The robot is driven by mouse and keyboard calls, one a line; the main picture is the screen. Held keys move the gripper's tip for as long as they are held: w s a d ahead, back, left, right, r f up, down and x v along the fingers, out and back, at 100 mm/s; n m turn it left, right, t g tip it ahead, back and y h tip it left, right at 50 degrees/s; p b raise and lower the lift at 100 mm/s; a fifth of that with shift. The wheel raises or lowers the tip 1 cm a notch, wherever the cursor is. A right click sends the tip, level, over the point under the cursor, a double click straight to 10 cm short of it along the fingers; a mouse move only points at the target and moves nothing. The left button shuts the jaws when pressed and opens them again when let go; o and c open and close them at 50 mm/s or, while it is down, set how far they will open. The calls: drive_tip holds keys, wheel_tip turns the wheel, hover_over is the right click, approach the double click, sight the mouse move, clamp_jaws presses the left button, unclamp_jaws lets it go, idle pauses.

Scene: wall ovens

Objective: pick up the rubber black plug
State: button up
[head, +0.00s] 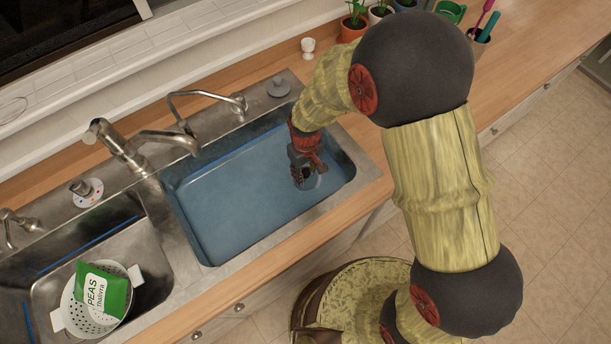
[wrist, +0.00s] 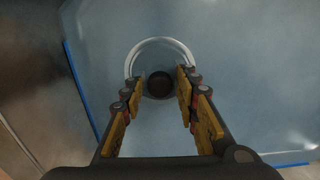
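The black plug (wrist: 159,85) is a small dark round piece in the wrist view, inside a pale shiny ring (wrist: 162,42) on the blue-grey sink floor. My gripper (wrist: 160,82) is open, with one finger on each side of the plug in that view. I cannot tell whether the fingers touch it or how high they are above it. In the head view my gripper (head: 304,180) reaches down into the right end of the large basin (head: 235,195). The plug is not clear there.
The basin walls surround my gripper, with the right wall close. Taps (head: 150,140) stand behind the basin. At left, a white colander (head: 72,305) holds a green PEAS bag (head: 103,290). A grey round piece (head: 278,88) and white egg cup (head: 308,48) are behind.

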drive_tip(key=c, duration=0.6)
clamp_jaws()
